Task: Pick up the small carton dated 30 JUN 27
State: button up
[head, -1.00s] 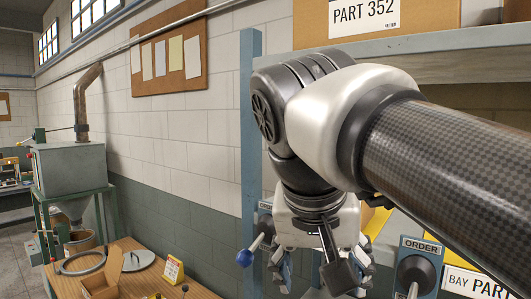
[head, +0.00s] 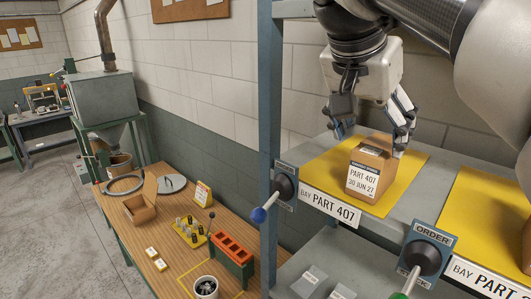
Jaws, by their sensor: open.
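A small brown carton (head: 372,170) stands upright on a yellow mat (head: 322,173) on the grey shelf. Its white label reads PART 407, 30 JUN 27. My gripper (head: 371,138) points down over the carton, open and empty. One finger hangs to the left of the carton's top and the other is at its right side, overlapping its upper right edge in the picture. I cannot tell whether that finger touches the carton.
A blue post (head: 269,130) stands left of the mat. A lever with a blue ball (head: 259,215) and an ORDER lever (head: 423,257) stick out from the shelf front. Another yellow mat (head: 480,230) lies to the right. A wooden bench (head: 130,235) holds several parts at lower left.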

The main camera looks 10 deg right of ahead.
aim_at(377, 146)
jog(key=x, duration=0.2)
jog(key=shift+w+d+f, duration=0.1)
jog(key=shift+d+f, duration=0.05)
jog(key=shift+f, duration=0.15)
jog(key=x, duration=0.2)
jog(key=d+x, duration=0.1)
jog(key=x, duration=0.2)
jog(key=shift+w+r, duration=0.1)
jog(key=shift+a, duration=0.1)
jog(key=shift+c, duration=0.5)
jog(key=c, duration=1.5)
jog(key=shift+r, duration=0.1)
jog(key=shift+c, duration=0.2)
